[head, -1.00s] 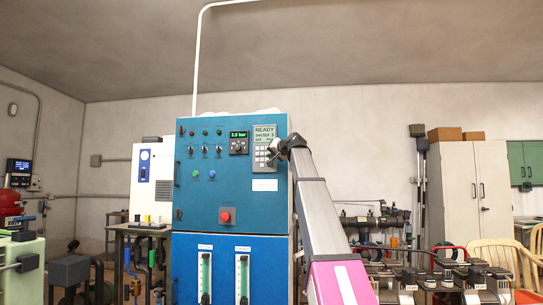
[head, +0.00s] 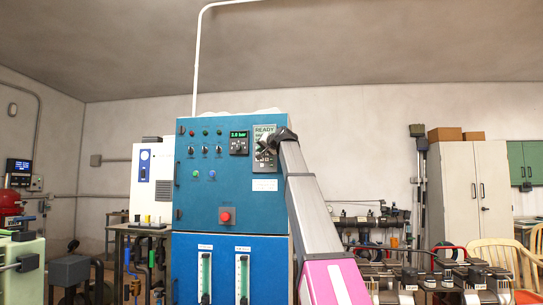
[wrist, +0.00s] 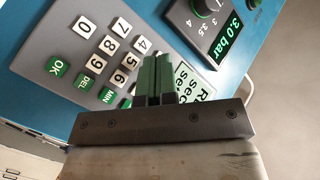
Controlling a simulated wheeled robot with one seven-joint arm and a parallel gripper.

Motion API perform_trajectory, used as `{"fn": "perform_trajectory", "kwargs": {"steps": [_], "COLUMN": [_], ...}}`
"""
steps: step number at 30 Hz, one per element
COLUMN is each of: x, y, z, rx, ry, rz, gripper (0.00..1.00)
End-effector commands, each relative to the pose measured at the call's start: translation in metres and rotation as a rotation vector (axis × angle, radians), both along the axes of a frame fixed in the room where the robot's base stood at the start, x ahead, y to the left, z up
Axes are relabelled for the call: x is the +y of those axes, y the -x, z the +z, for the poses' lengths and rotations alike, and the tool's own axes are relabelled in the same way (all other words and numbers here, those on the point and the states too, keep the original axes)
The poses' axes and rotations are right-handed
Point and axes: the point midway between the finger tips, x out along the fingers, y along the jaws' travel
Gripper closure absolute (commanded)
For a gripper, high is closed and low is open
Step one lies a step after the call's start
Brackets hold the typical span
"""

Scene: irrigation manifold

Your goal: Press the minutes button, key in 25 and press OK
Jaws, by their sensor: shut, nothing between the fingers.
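The grey keypad panel (wrist: 60,30) is on the blue cabinet, with white number keys and green keys in the wrist view. The green MIN key (wrist: 107,96), DEL key (wrist: 83,81) and OK key (wrist: 56,66) form one row. The 5 key (wrist: 131,61) shows; the 2 key cannot be seen. The display (wrist: 193,88) is partly hidden; in the head view its top line reads READY (head: 264,131). My gripper (wrist: 158,62) is shut and empty, its tips over the area between the 4 key (wrist: 142,45) and the display. I cannot tell whether they touch.
A pressure readout (head: 239,143) showing 3.0 bar sits left of the keypad, with a knob beside it. A red button (head: 226,216) is lower on the blue cabinet (head: 200,215).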

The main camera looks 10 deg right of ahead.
Motion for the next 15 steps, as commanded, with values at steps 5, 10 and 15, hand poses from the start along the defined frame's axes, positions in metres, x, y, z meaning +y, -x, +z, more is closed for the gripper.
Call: {"fn": "perform_trajectory", "kwargs": {"steps": [5,10,15], "x": [-0.0020,-0.0027,-0.0026], "y": [-0.0059,-0.0075,-0.0073], "z": [0.0000,-0.0003,-0.0004], "rx": [0.000,0.000,0.000], "ry": [0.000,0.000,0.000], "rz": [0.000,0.000,0.000], "gripper": [1.00,1.00,1.00]}}
